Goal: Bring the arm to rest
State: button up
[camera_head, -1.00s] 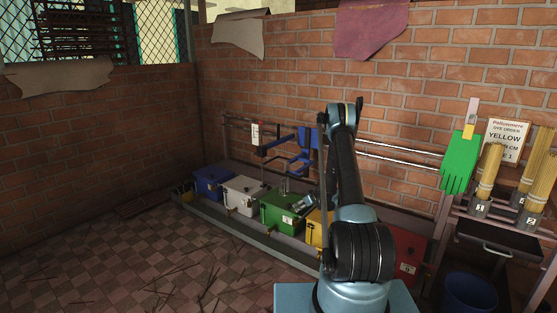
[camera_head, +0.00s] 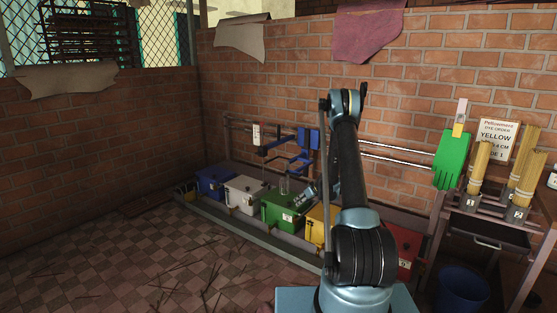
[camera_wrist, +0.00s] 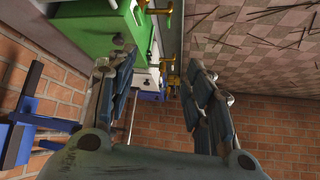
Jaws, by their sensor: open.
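My arm rises in the middle of the head view, folded at a high elbow, with its forearm slanting down behind. My gripper (camera_head: 304,194) shows small beside the arm, over the green box (camera_head: 279,213), partly hidden. In the wrist view my gripper (camera_wrist: 158,68) is open, its two fingers apart with nothing between them. The green box (camera_wrist: 95,28) shows there at the upper left, near the left finger; I cannot tell whether they touch.
A row of boxes runs along the brick wall: blue (camera_head: 213,182), white (camera_head: 245,195), green, yellow (camera_head: 315,225) and red (camera_head: 407,246). A blue dispenser (camera_head: 302,150) hangs on rails above. A rack with incense bundles (camera_head: 478,167) and a green glove (camera_head: 452,158) stands right. Sticks litter the floor.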

jog(key=s+r+m+g+h, duration=0.1)
jog(key=s+r, duration=0.4)
jog(key=r, duration=0.5)
jog(key=s+r+m, duration=0.1)
jog(key=s+r, duration=0.5)
jog(key=r, duration=0.3)
jog(key=s+r+m+g+h, duration=0.1)
jog(key=s+r, duration=1)
jog(key=s, duration=0.4)
jog(key=s+d+r+m+g+h, duration=0.1)
jog(key=s, duration=0.9)
jog(key=s+d+r+m+h, duration=0.1)
jog(key=s+r, duration=0.1)
jog(key=s, duration=0.8)
jog(key=s+d+f+m, duration=0.1)
jog(key=s+f, duration=0.2)
jog(key=s, duration=0.5)
jog(key=s+d+f+m+g+h, duration=0.1)
jog(key=s+d+f, duration=0.1)
jog(key=s, duration=0.6)
jog(key=shift+s+d+f, duration=0.15)
jog(key=shift+s+f, duration=0.25)
jog(key=shift+f, duration=0.25)
